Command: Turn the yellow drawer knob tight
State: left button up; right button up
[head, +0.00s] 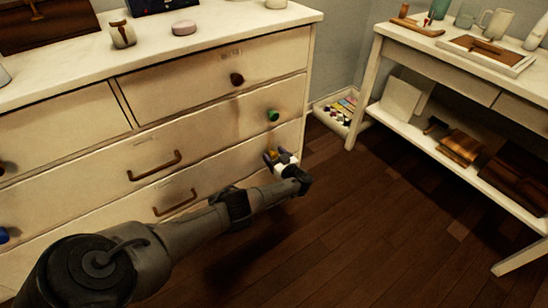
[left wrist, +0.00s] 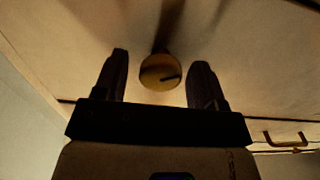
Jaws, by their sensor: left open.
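The yellow drawer knob (left wrist: 160,72) is round, with a dark mark on its face, and shows in the left wrist view on the pale drawer front. My left gripper (head: 275,157) is open at the lower right of the dresser in the head view. In the left wrist view its two dark fingers stand on either side of the knob, with a gap on each side. How far the fingertips reach along the knob's depth I cannot tell. In the head view the knob is mostly hidden by the gripper. My right gripper is not in view.
A tray of colourful items (head: 343,108) lies on the floor beside the white table (head: 440,60). The wooden floor at right is clear.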

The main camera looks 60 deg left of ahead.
pick_arm(q)
jog(key=shift+a, duration=0.2)
jog(key=c, duration=0.9)
